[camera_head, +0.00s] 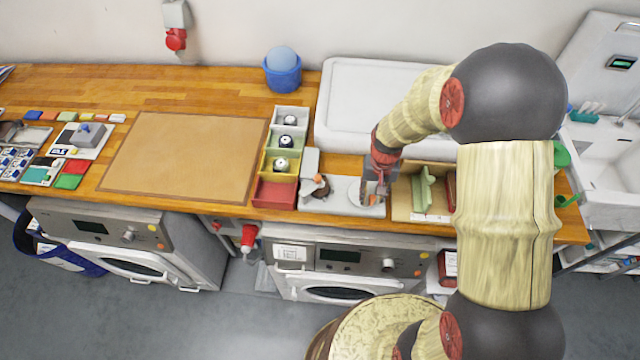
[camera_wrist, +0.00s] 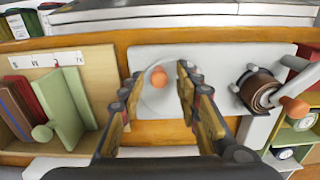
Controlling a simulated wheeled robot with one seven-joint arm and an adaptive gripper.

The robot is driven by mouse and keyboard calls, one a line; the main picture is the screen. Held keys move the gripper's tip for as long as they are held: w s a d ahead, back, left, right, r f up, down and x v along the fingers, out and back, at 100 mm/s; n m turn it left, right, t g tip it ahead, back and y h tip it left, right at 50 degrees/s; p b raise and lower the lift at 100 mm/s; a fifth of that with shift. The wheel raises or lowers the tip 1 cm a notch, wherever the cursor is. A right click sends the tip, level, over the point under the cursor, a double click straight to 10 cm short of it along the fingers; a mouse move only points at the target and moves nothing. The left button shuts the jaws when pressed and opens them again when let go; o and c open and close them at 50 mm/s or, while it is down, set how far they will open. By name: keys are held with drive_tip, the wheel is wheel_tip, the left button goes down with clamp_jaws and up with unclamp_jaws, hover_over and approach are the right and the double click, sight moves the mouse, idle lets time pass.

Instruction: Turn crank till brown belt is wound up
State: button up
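A grey plate (camera_wrist: 215,62) carries a pale round disc (camera_wrist: 150,97) with an orange knob (camera_wrist: 159,77). In the wrist view the knob lies between the two fingertips of my gripper (camera_wrist: 161,80), with gaps on both sides; height above it is hard to judge. My gripper is open and empty. The brown belt (camera_wrist: 259,89) is a coil on a spool at the plate's right end, with an orange handle (camera_wrist: 293,108) beside it. In the head view the brown belt (camera_head: 318,189) is left of my gripper (camera_head: 374,196), which partly hides the disc (camera_head: 357,188).
A wooden tray (camera_head: 402,206) with a green piece (camera_head: 424,188) stands just right of the plate. Coloured bins (camera_head: 272,192) stand left. A white basin (camera_head: 345,110) lies behind. The worktop's front edge is close.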

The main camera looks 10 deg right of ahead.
drive_tip(key=shift+r+p, duration=1.8)
drive_tip(key=shift+r, duration=1.15)
drive_tip(key=s+a+r+n+t+b, duration=0.2)
drive_tip(key=s+r+t+b, duration=0.3)
drive_tip(key=s+r+b, duration=1)
drive_tip(key=s+r, duration=0.1)
drive_tip(key=s, duration=0.2)
drive_tip(key=shift+s+t, duration=0.3)
drive_tip(key=shift+s, duration=0.05)
